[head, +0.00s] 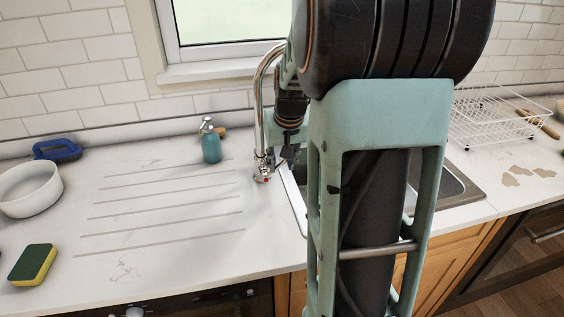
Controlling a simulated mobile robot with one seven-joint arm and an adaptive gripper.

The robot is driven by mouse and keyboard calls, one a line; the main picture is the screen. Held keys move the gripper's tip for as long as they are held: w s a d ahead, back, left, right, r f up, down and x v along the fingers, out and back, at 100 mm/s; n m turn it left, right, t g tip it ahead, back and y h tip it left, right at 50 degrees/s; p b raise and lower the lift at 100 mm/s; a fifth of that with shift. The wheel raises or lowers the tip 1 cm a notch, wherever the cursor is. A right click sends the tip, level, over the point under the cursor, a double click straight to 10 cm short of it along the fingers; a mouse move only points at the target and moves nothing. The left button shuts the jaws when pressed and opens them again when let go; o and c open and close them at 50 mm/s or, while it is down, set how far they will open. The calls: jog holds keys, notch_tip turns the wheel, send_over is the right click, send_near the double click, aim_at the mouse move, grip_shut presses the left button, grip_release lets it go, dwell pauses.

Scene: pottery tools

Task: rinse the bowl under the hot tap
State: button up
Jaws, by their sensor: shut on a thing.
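The white bowl (30,190) stands on the counter at the far left, well away from my gripper. The chrome tap (259,110) has a tall curved spout beside the sink, with a red mark low on its fittings. My gripper (275,163) is low beside the tap and appears shut on the tap's handle (263,176); the exact contact is small and partly hidden. My arm hides most of the sink (455,188); only its right part and a bit of its left rim show. No running water is visible.
A blue brush (57,150) lies behind the bowl, and a yellow-green sponge (33,264) lies in front. A teal bottle (210,142) stands left of the tap. A white wire rack (490,118) is at right. The grooved counter between bowl and tap is clear.

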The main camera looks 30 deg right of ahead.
jog(key=shift+s+f, duration=0.1)
jog(key=shift+f, duration=0.05)
jog(key=w+a+r+p, duration=0.1)
jog(key=a+r+p, duration=0.3)
jog(key=r+p, duration=0.3)
jog(key=shift+w+r, duration=0.25)
jog(key=shift+r, duration=1.2)
jog(key=shift+a, duration=0.1)
